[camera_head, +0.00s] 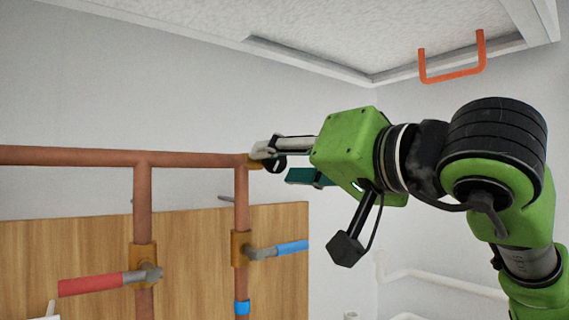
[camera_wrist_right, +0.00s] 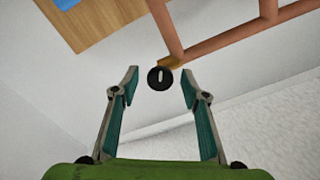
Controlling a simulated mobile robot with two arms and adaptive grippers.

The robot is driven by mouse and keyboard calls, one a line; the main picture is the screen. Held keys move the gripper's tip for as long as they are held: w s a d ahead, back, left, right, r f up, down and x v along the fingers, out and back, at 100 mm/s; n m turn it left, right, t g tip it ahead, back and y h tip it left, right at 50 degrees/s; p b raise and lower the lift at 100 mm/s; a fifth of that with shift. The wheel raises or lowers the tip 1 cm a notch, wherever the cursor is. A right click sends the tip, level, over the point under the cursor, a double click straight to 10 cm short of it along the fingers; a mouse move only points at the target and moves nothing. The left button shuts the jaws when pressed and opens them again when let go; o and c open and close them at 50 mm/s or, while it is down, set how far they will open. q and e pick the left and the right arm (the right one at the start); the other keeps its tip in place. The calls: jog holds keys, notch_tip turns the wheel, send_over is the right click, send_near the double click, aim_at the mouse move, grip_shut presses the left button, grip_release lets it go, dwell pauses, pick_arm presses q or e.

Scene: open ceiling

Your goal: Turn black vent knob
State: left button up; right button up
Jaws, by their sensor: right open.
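The black vent knob (camera_wrist_right: 160,78) is a small round disc with a pale slot in its face. It sits at the end of a brass fitting (camera_wrist_right: 170,63) on the copper pipe. In the head view the knob (camera_head: 277,164) is partly covered by my right gripper. My right gripper (camera_wrist_right: 160,74) is open, with its teal-padded fingertips on either side of the knob and gaps to both sides. In the head view my right gripper (camera_head: 279,163) reaches in from the right at the pipe's end. My left gripper is not in view.
Copper pipes (camera_head: 143,200) run in front of a wooden board (camera_head: 190,255). A red-handled valve (camera_head: 90,285) and a blue-handled valve (camera_head: 290,247) stick out below the knob. An orange pipe loop (camera_head: 452,74) hangs from the ceiling at upper right.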

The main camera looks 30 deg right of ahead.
jog(key=shift+s, duration=0.15)
jog(key=s+d, duration=0.1)
jog(key=s, duration=1)
jog(key=shift+s+d, duration=0.3)
jog(key=shift+d, duration=0.05)
